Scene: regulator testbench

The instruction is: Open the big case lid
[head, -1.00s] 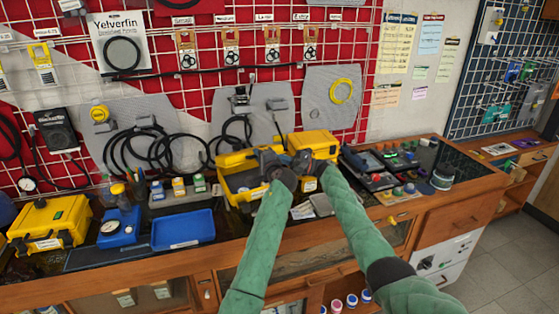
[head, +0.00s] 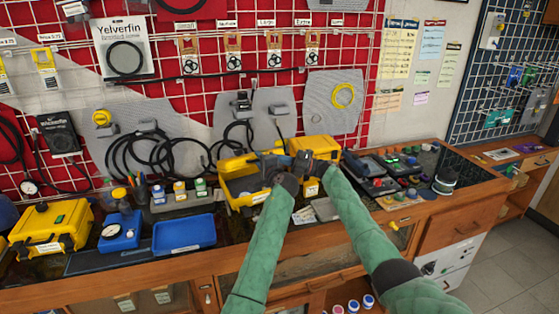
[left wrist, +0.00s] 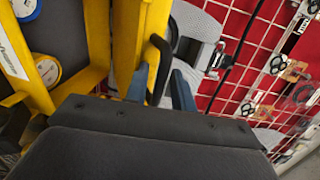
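A big yellow case (head: 240,196) stands open on the bench at the centre of the head view, with a dark interior. A yellow box-shaped part (head: 318,146) is just to its right, behind my grippers; I cannot tell whether it belongs to the case. My left gripper (head: 270,160) is at the case's right side. In the left wrist view its two blue-grey fingers (left wrist: 160,88) are apart, with a black handle (left wrist: 161,55) between them, beside yellow case walls (left wrist: 97,45). I cannot tell if they touch it. My right gripper (head: 303,160) is close beside the left; its fingers are unclear.
A smaller closed yellow case (head: 50,228), a blue gauge box (head: 120,232) and a blue tray (head: 184,233) are on the left of the bench. A dark tray with coloured parts (head: 385,180) lies to the right. Hoses (head: 150,155) hang on the wall behind.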

